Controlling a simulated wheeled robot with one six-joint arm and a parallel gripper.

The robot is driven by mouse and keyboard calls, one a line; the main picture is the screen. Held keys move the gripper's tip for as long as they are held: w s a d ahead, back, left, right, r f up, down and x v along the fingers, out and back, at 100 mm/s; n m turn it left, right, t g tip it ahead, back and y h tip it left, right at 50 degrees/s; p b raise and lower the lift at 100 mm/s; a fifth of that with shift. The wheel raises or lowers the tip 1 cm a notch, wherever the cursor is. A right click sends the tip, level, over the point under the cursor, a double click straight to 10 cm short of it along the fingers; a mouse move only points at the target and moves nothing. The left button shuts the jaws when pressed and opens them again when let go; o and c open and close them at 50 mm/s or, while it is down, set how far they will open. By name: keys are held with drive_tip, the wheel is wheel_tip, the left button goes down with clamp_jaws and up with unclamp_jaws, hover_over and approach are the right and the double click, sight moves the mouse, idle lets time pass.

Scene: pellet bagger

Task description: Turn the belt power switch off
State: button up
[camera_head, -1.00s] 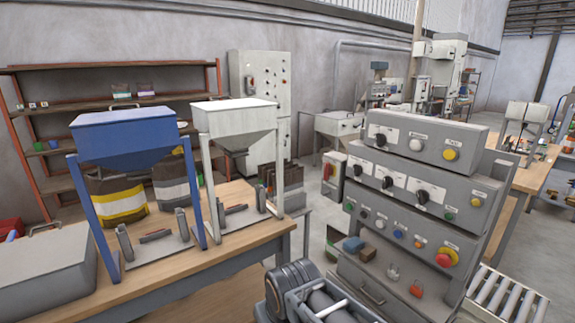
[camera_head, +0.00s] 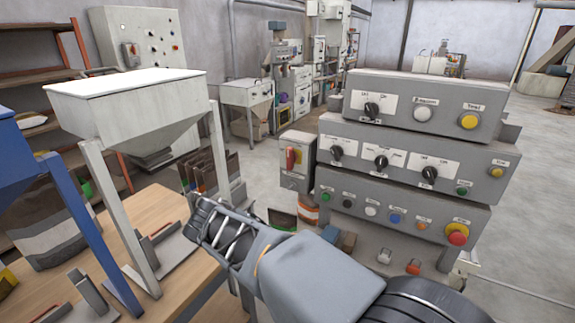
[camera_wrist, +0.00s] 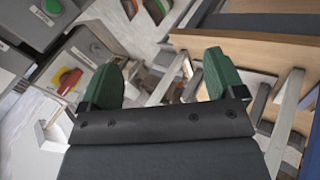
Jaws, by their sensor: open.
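A red rotary handle on a yellow plate (camera_head: 292,158) sits on a grey box (camera_head: 297,180) at the left side of the control console (camera_head: 405,150). The red handle also shows in the wrist view (camera_wrist: 69,80), left of my fingers. Black rotary knobs (camera_head: 336,153) sit on the console's front panels. The labels are too small to read, so I cannot tell which one is belt power. My gripper (camera_head: 207,226) is left of and below the console in the head view, touching no switch. Its green-tipped fingers (camera_wrist: 166,77) are apart and empty.
A wooden table (camera_head: 165,207) with a white hopper stand (camera_head: 128,105) is close to my gripper on the left. A red and yellow stop button (camera_head: 457,234) is at the console's lower right. Open floor (camera_head: 535,200) lies to the right.

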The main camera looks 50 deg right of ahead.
drive_tip(key=shift+o, duration=0.9)
drive_tip(key=w+d+r+h+b, duration=0.2)
drive_tip(key=w+d+h, duration=0.3)
drive_tip(key=d, duration=0.5)
drive_tip(key=shift+r+n+h+b, duration=0.15)
drive_tip(key=shift+n+h+b, duration=0.25)
drive_tip(key=shift+h, duration=0.3)
drive_tip(key=n+t+h+b, duration=0.2)
drive_tip(key=h, duration=0.2)
approach(288, 161)
drive_tip(key=p+x, duration=0.3)
drive_tip(key=x, duration=0.6)
drive_tip(key=shift+d+r, duration=0.15)
drive_tip(key=shift+d, duration=0.05)
drive_tip(key=shift+x, duration=0.75)
drive_tip(key=shift+c, duration=0.3)
drive_tip(key=c, duration=0.6)
